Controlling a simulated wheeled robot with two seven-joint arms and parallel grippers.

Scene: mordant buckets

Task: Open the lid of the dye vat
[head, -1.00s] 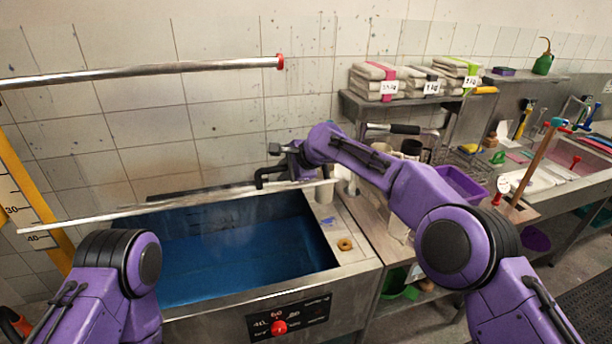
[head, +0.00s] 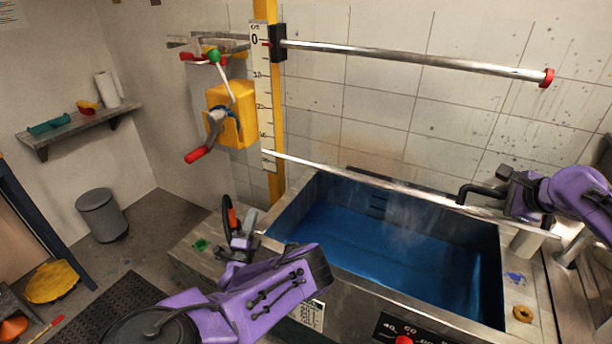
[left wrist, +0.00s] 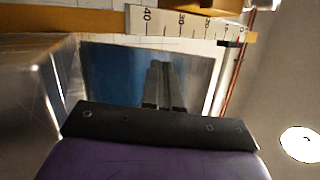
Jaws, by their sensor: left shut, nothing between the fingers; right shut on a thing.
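The dye vat (head: 292,213) is a steel tank at the centre of the head view, with blue liquid inside. Its lid (head: 350,178) shows as a thin, nearly edge-on steel strip slanting above the vat's back part; the liquid is visible below it. My right gripper (head: 508,192) is shut on the black lid handle (head: 478,188) at the right. My left gripper (head: 240,243) is shut and empty by the vat's left end. In the left wrist view its closed fingers (left wrist: 158,85) stand before a blue-grey panel that I cannot identify for sure.
A steel rail (head: 410,60) with a red end runs along the wall above the vat. A yellow crank box (head: 238,118) and scale post (head: 266,100) stand behind its left end. A black hose with an orange part (head: 232,216) is near my left gripper. A bin (head: 102,215) stands left.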

